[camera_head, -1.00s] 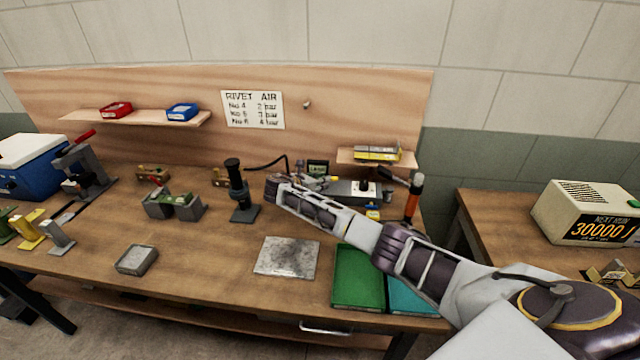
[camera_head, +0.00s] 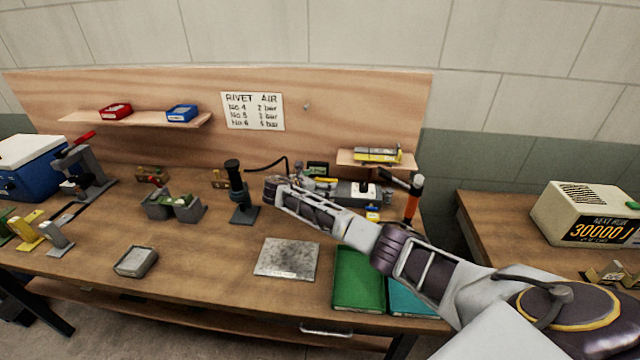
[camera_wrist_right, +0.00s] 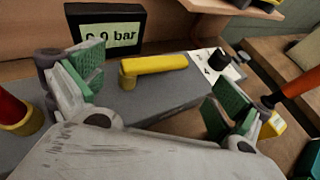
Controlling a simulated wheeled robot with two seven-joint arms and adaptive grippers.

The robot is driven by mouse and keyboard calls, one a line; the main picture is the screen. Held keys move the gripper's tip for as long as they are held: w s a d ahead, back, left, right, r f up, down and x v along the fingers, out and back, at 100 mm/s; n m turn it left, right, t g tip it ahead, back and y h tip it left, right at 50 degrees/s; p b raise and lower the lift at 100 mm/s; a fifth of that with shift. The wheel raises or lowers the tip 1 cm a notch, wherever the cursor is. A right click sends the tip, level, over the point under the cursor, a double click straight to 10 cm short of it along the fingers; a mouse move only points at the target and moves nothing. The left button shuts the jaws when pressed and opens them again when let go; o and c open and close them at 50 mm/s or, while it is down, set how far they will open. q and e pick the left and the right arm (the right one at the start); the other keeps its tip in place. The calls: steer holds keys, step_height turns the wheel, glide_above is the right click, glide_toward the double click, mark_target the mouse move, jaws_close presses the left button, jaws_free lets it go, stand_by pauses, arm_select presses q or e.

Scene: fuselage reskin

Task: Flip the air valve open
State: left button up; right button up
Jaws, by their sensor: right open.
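The air valve's yellow lever (camera_wrist_right: 155,64) sits on a grey block (camera_wrist_right: 150,100) in the right wrist view, lying roughly crosswise. Behind it a dark display (camera_wrist_right: 108,32) reads 0.0 bar. My right gripper (camera_wrist_right: 160,95) is open, its two green-padded fingers apart on either side of the lever, with nothing between them touching visibly. In the head view my right arm reaches over the bench to this unit, and the gripper (camera_head: 305,183) is partly hidden by the arm. The display (camera_head: 318,168) shows small behind it. My left gripper is not in view.
A black knob (camera_wrist_right: 220,58) on a white plate is right of the lever. An orange-handled hammer (camera_head: 413,198) stands farther right. A black upright tool (camera_head: 238,190) stands left of my gripper. A small shelf (camera_head: 350,160) overhangs behind. A metal plate (camera_head: 287,258) lies in front.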

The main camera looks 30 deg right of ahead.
steer(key=shift+s+a+r, duration=0.2)
steer(key=shift+a+r, duration=0.05)
steer(key=shift+a, duration=0.4)
steer(key=v, duration=1)
steer(key=shift+a+r, duration=0.15)
steer(key=shift+a, duration=0.1)
steer(key=shift+s, duration=0.1)
